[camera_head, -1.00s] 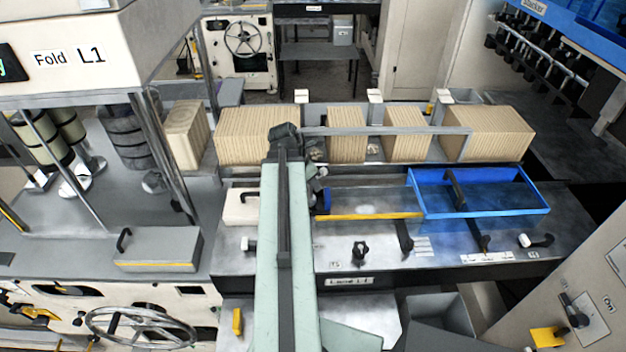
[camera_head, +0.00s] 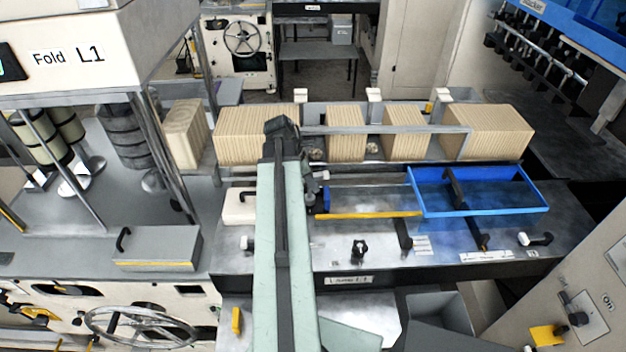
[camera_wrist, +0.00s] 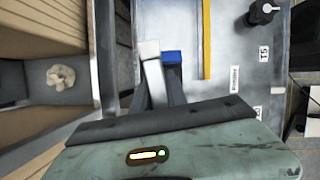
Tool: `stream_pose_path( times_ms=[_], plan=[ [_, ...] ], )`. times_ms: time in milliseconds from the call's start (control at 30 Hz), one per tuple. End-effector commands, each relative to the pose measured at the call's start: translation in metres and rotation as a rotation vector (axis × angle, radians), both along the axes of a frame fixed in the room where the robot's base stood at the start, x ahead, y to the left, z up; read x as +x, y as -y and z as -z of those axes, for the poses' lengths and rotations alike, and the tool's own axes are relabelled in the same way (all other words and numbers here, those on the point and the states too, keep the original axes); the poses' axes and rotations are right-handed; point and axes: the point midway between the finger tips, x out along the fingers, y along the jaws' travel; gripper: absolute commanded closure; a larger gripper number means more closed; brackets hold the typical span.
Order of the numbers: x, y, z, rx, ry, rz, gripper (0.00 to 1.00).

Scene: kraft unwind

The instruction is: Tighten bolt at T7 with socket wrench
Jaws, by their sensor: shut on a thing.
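In the head view my arm covers much of the gripper's area. A black knob (camera_head: 359,250) stands on the metal bench by a small tag; it also shows in the wrist view (camera_wrist: 262,12), near a tag reading T5. I cannot read a T7 tag or pick out its bolt.
A blue frame (camera_head: 480,214) lies on the bench's right half, behind a white-ended black lever (camera_head: 537,240). A yellow bar (camera_head: 370,216) runs beside my arm. Folded kraft stacks (camera_head: 345,135) line the back behind a metal rail. A grey box (camera_head: 158,248) sits at left.

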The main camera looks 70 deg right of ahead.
Motion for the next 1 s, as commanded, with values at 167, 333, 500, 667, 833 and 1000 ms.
stream_pose_path(
  times_ms=[167, 333, 500, 667, 833, 1000],
  plan=[
    [-0.0003, 0.0006, 0.0006, 0.0, 0.0, 0.177, 1.0],
    [-0.0014, -0.0018, 0.0004, 0.0, -0.001, 0.198, 1.0],
    [-0.0008, -0.0002, 0.0011, 0.001, -0.002, 0.322, 1.0],
    [-0.0021, -0.0033, 0.0011, 0.0, -0.001, 0.399, 1.0],
    [-0.0017, -0.0024, 0.0014, 0.0, -0.001, 0.432, 1.0],
    [-0.0018, -0.0044, 0.002, 0.001, -0.001, 0.596, 1.0]
  ],
)
